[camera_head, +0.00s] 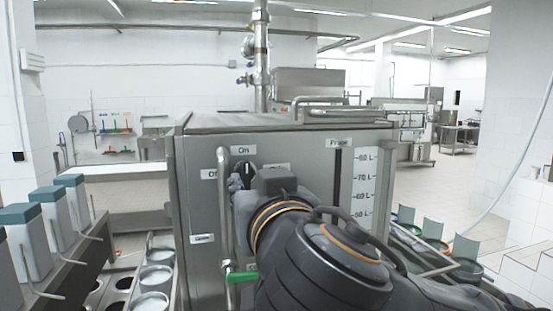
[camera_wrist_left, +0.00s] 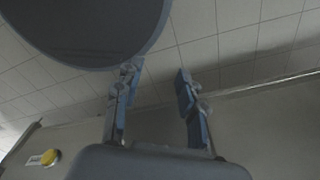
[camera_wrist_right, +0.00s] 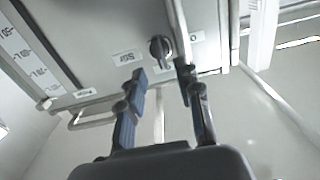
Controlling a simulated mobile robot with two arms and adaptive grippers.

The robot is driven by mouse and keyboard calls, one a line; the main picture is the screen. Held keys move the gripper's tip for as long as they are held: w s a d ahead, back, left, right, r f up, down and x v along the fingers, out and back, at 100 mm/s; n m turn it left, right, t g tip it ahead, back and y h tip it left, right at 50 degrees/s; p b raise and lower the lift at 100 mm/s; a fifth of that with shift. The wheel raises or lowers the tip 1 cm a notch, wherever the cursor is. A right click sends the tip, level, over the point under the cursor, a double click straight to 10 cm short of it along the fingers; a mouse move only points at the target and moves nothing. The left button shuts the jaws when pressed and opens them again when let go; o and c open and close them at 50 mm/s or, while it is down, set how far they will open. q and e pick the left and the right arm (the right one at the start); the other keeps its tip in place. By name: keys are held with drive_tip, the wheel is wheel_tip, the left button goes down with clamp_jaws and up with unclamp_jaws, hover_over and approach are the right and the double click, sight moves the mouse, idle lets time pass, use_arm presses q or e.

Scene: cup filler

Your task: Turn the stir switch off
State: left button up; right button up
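The stir switch (camera_wrist_right: 160,48) is a dark round knob on the front of the steel machine (camera_head: 203,152). In the right wrist view it sits beyond the fingertips, beside a label reading Stir (camera_wrist_right: 126,57). My right gripper (camera_wrist_right: 162,74) is open, its fingers to either side of the knob's line; I cannot tell whether either touches it. In the head view my right gripper (camera_head: 240,185) is close to the panel, below the On label (camera_head: 243,150), and hides most of the switch. My left gripper (camera_wrist_left: 157,82) is open and empty, seen only in its wrist view.
A vertical steel pipe (camera_head: 223,195) with a green handle (camera_head: 242,278) runs beside the switch. Cups in a rack (camera_head: 158,256) stand at the left.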

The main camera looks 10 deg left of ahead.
sight(247, 175)
drive_tip(key=p+x, duration=0.1)
drive_tip(key=x, duration=0.3)
drive_tip(key=shift+w+a+p, duration=0.1)
drive_tip(key=shift+w+p, duration=0.25)
drive_tip(key=shift+w+a, duration=0.15)
drive_tip(key=shift+w, duration=0.15)
drive_tip(key=shift+w+f, duration=0.1)
use_arm(q)
drive_tip(key=w+r, duration=0.2)
drive_tip(key=shift+a+r, duration=0.2)
drive_tip(key=shift+r, duration=0.2)
use_arm(e)
clamp_jaws()
